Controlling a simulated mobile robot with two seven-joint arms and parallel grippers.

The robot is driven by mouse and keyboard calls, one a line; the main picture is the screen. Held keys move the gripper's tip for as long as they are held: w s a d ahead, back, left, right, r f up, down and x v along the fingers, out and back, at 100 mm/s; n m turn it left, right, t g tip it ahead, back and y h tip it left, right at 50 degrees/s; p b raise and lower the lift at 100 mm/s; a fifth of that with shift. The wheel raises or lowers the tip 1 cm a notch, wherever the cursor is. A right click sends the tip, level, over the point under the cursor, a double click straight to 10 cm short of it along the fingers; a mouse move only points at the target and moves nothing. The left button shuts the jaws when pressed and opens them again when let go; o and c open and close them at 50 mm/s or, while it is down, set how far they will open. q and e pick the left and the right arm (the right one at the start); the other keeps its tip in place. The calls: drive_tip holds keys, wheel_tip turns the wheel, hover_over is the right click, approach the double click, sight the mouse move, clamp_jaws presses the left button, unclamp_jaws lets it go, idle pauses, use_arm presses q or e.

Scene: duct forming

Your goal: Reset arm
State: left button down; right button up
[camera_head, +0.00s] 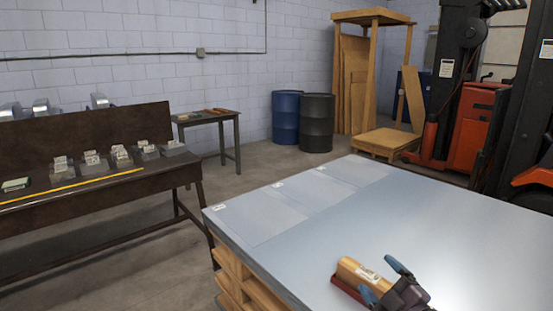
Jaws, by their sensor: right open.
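My right gripper (382,280) shows at the bottom right, low over the metal sheets on the pallet stack. Its two blue fingertips are spread apart, so it is open. My left gripper is not in view.
Grey metal sheets (430,225) with small labels lie stacked on a wooden pallet (235,280); most of their top is clear. A dark bench (100,220) with several small items stands left. Two drums (317,122), a small table (225,125) and an orange forklift (470,130) stand behind.

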drive_tip(key=s+d+f+m+g+h, duration=0.2)
drive_tip(key=s+f+m, duration=0.5)
drive_tip(key=s+f, duration=0.4)
drive_tip(key=s+d+f+m+g+h, duration=0.3)
drive_tip(key=s+f+m, duration=0.4)
drive_tip(key=s+f, duration=0.5)
drive_tip(key=s+g+h, duration=0.1)
drive_tip(key=s+h, duration=0.1)
drive_tip(key=s, duration=0.3)
drive_tip(key=shift+s+g, duration=0.4)
